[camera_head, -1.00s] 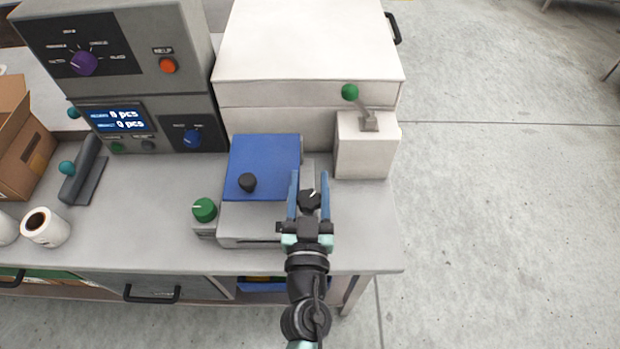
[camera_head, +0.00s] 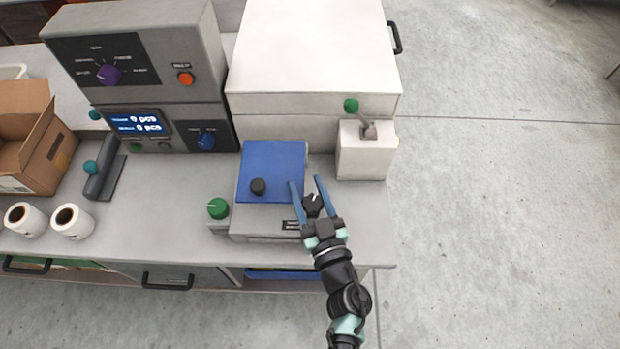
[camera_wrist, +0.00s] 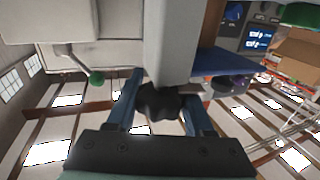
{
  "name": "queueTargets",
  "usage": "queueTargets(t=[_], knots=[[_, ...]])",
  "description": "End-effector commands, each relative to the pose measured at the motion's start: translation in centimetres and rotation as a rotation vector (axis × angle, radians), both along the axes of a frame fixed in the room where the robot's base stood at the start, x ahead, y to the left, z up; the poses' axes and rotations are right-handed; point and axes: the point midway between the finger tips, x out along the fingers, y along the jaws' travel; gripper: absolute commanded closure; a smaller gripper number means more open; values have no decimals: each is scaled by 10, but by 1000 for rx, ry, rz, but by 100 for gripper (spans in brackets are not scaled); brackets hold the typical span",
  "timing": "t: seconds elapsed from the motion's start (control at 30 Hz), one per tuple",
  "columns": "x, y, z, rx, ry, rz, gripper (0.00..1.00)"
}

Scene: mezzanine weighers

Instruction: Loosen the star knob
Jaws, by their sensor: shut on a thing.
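The black star knob (camera_head: 313,206) sits at the right front of the bench scale with the blue plate (camera_head: 274,165). My gripper (camera_head: 307,182) is at the knob, with one blue finger on each side of it. In the wrist view the dark lobed knob (camera_wrist: 158,102) lies between the two fingers, under a pale block-shaped part (camera_wrist: 168,40). My gripper is shut on the knob. The contact faces are partly hidden.
The control cabinet (camera_head: 150,65) is at back left. Open floor lies right.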

Motion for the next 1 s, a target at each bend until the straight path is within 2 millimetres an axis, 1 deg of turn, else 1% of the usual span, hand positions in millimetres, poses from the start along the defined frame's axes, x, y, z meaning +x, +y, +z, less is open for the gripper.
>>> queueTargets(t=[0.03,0.4,1.0], knots=[[1,0,7,1,3,40,100],[-4,6,-4,1,0,386,100],[-18,16,-8,-4,1,952,100]])
